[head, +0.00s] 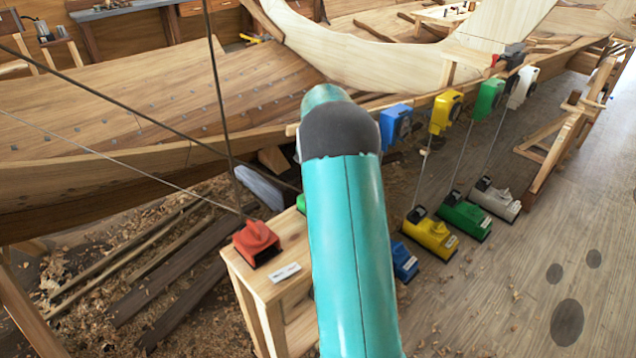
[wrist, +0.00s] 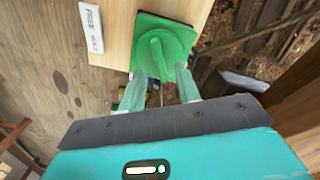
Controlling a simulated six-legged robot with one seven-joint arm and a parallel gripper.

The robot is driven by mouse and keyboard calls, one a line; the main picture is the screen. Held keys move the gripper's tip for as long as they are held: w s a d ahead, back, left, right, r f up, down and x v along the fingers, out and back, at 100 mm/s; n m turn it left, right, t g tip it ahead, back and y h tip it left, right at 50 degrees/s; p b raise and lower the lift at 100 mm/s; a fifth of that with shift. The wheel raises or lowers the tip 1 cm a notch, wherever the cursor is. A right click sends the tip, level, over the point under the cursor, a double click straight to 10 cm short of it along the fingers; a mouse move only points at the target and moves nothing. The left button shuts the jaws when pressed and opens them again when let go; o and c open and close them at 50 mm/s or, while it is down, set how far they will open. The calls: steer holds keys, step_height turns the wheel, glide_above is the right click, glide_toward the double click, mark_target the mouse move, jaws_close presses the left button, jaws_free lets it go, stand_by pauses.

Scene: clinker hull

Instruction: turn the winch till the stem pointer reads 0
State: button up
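My gripper (wrist: 160,88) is open, its two pale fingers apart in the wrist view. A green winch-like fitting (wrist: 150,30) with a curved raised part lies just beyond the fingertips on a wooden stand (wrist: 112,45). Its raised part reaches close to the right fingertip; I cannot tell whether they touch. In the head view my teal arm hides my gripper and most of this green fitting (head: 301,203). A red fitting (head: 257,240) sits on the same stand (head: 290,296), with lines running up from it. I cannot make out the stem pointer or its reading.
A white label (wrist: 91,27) lies on the stand. On the floor to the right are blue (head: 404,262), yellow (head: 432,237), green (head: 465,215) and white (head: 496,199) fittings, with lines up to blocks along the hull (head: 150,110). Planks lie left of the stand.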

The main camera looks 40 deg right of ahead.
step_height(320, 180, up, 11)
stand_by(0.3)
steer(key=o, duration=0.9)
steer(key=shift+n, duration=0.5)
steer(key=shift+c, duration=0.2)
steer(key=shift+o, duration=0.9)
steer(key=shift+f+n, duration=0.2)
steer(key=shift+n, duration=0.6)
step_height(320, 180, down, 14)
steer(key=n, duration=1.5)
